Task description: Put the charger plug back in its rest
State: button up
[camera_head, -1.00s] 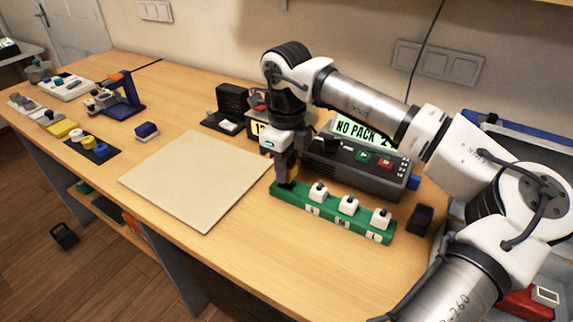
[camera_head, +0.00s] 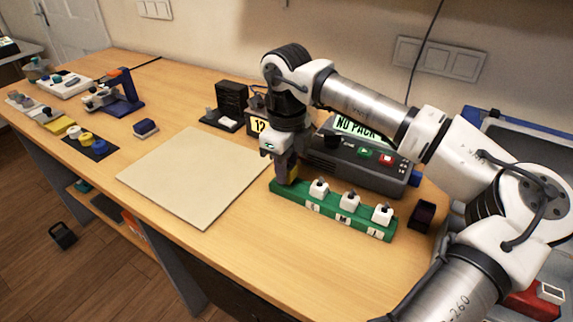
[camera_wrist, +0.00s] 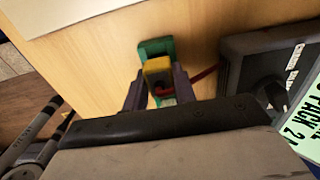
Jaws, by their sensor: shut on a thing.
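My gripper (camera_wrist: 152,92) is shut on the yellow charger plug (camera_wrist: 157,70), which shows between the fingers in the wrist view. A red lead runs from the plug to the right. The green block (camera_wrist: 152,47) lies directly beyond and below the plug. In the head view my gripper (camera_head: 287,172) is at the left end of the green block (camera_head: 335,212), with the yellow plug (camera_head: 294,172) partly hidden by the fingers. I cannot tell whether the plug is seated in the block or just above it.
Several white pieces (camera_head: 349,200) stand along the green block. The grey charger (camera_head: 350,168) with a "NO PACK" display is close behind. A dark box (camera_head: 422,214) stands at the block's right end. A pale mat (camera_head: 195,178) lies clear to the left.

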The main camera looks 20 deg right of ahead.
jog(key=shift+f+b, duration=0.5)
jog(key=shift+f, duration=0.2)
jog(key=o, duration=1.1)
jog(key=shift+c, duration=0.2)
jog(key=shift+r, duration=0.1)
notch_tip(320, 180, up, 14)
jog(key=shift+b, duration=0.35)
jog(key=shift+f, duration=0.2)
